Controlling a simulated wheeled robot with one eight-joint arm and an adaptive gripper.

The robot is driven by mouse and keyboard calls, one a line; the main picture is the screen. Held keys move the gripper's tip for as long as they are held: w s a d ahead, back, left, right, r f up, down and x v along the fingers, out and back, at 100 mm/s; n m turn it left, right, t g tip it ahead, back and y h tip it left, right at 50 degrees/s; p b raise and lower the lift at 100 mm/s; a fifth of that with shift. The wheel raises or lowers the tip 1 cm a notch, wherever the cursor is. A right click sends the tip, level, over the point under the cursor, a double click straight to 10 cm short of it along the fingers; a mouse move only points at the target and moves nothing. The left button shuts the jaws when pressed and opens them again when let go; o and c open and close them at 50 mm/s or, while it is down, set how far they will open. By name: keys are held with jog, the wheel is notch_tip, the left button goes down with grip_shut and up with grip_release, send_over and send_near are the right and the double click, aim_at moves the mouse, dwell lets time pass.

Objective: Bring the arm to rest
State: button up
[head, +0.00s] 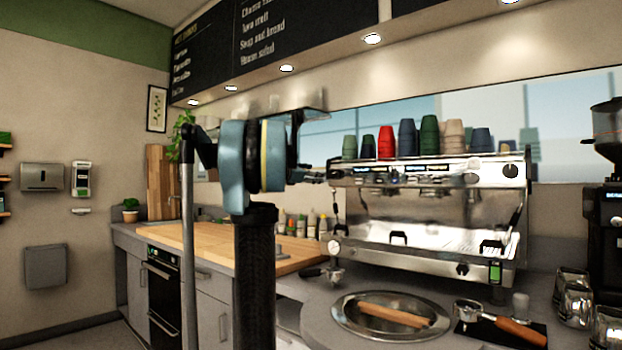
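My arm (252,165) stands upright in the middle of the head view, with a black lower link and a blue-grey joint on top. Dark parts at its right side, in front of the coffee machine's left end, look like my gripper (312,177). They are small and partly hidden behind the joint, so I cannot tell whether the fingers are open or shut. I see nothing held there. No panini toaster is recognisable in this view.
A wooden counter top (190,240) runs behind my arm. The chrome espresso machine (425,225) carries several coloured cups. In front are a round metal sink (345,318) and a portafilter (515,328). A black grinder (608,230) stands far right. The left floor looks clear.

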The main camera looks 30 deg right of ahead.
jog(key=s+a+f+m+g+y, duration=0.1)
jog(key=s+a+f+m+y, duration=0.4)
jog(key=s+a+f, duration=0.7)
jog(key=s+a+f+m+g+y, duration=0.1)
jog(key=s+a+f+m+y, duration=0.5)
jog(key=s+a+f, duration=0.7)
jog(key=s+a+f+m+g+y, duration=0.2)
jog(key=s+a+f+m+y, duration=0.3)
jog(key=s+a+f, duration=0.8)
notch_tip(320, 180, down, 17)
jog(key=a+y, duration=0.1)
jog(key=a, duration=0.1)
jog(key=shift+a+m, duration=0.4)
jog(key=shift+w+f, duration=0.15)
jog(key=shift+w, duration=0.25)
